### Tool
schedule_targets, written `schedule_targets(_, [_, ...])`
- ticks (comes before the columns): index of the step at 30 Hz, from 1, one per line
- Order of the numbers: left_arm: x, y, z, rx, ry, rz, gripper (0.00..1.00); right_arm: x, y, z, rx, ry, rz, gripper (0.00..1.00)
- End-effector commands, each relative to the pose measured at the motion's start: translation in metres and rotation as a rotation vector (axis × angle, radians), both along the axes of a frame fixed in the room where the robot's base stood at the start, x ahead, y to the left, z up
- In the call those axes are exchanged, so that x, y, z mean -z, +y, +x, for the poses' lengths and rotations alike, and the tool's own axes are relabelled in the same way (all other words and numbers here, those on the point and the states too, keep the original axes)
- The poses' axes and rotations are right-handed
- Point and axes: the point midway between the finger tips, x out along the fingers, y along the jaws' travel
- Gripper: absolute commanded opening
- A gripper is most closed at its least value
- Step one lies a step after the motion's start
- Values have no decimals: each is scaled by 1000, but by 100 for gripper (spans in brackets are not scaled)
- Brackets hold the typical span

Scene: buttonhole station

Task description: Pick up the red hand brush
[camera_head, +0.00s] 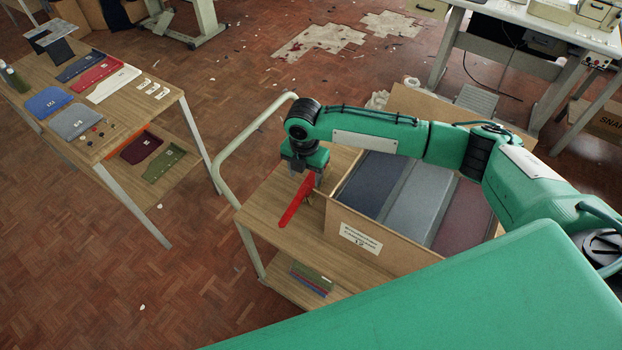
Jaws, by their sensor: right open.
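The red hand brush (294,204) lies on the wooden top of the cart (270,222), slanting from lower left to upper right, left of the cardboard box. My right gripper (307,184) points down over the brush's upper right end. It is open, with its fingers close to the brush. I cannot tell from this view whether they touch it or stand on both sides of it. Part of that end is hidden by the gripper. My left gripper is not in view.
A cardboard box (352,238) with folded blue, grey and maroon cloth stands on the cart, under my right arm. The cart's pale handle (240,139) rises at its left. A table (150,95) with coloured cloth pieces stands at left. Open parquet lies between.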

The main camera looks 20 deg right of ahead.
Motion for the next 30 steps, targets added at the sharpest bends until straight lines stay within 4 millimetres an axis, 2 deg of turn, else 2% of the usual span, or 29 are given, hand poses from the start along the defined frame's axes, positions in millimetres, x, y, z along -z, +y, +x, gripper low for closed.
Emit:
schedule_targets(3, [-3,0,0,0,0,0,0,16,1,0,0,1,1,58])
schedule_targets(11, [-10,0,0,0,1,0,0,36,2,-1,0,1,-1,58])
schedule_targets(18, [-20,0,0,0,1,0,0,71,5,-2,0,0,0,58])
schedule_targets(21, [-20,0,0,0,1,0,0,77,5,-3,-1,-1,-1,58])
schedule_targets(27, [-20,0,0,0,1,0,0,79,5,-3,-1,-1,1,58])
schedule_targets(28, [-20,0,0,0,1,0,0,79,5,-3,-1,-1,1,56])
schedule_targets(30, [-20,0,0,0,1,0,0,78,5,-2,-1,-1,1,42])
